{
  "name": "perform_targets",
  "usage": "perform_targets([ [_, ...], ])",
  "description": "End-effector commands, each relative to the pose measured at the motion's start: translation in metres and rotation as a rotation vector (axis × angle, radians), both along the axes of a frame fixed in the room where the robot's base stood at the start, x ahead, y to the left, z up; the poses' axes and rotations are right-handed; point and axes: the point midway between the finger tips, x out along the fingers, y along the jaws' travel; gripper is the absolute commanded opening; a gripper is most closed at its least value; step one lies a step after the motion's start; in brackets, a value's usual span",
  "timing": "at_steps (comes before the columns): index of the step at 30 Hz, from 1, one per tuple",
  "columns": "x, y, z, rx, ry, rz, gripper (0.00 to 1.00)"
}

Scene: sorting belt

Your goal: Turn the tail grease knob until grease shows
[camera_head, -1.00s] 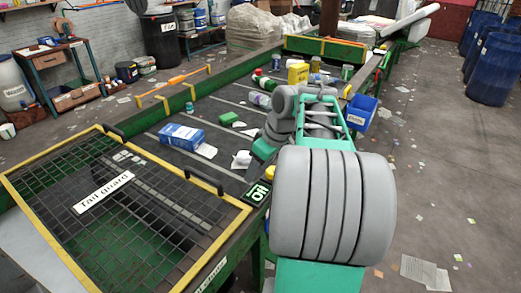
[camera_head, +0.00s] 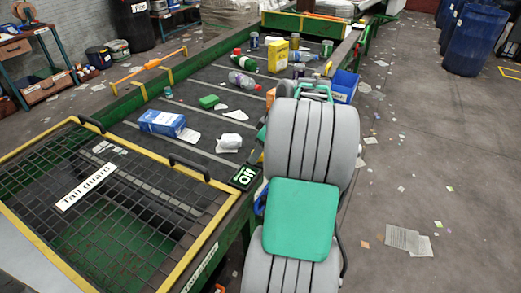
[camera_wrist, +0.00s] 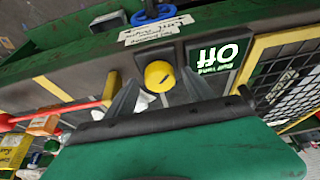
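I cannot tell from the label which knob is the grease knob. My gripper (camera_wrist: 153,88) is open, its dark fingers to either side of the yellow knob in the picture, with no clear contact. No grease is visible. In the head view my arm hides the gripper.
An "Off" sign (camera_head: 244,177) is on the frame beside the mesh tail guard (camera_head: 30,222). The belt (camera_head: 200,103) carries a blue box (camera_head: 161,122), a yellow container (camera_head: 278,56) and other litter. Blue barrels (camera_head: 471,40) stand far right.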

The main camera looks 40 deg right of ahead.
Motion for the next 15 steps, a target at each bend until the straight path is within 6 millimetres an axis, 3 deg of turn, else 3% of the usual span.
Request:
perform_targets([
  [15,0.0004,0.0006,0.0005,0.0,0.0,0.001,0.19],
])
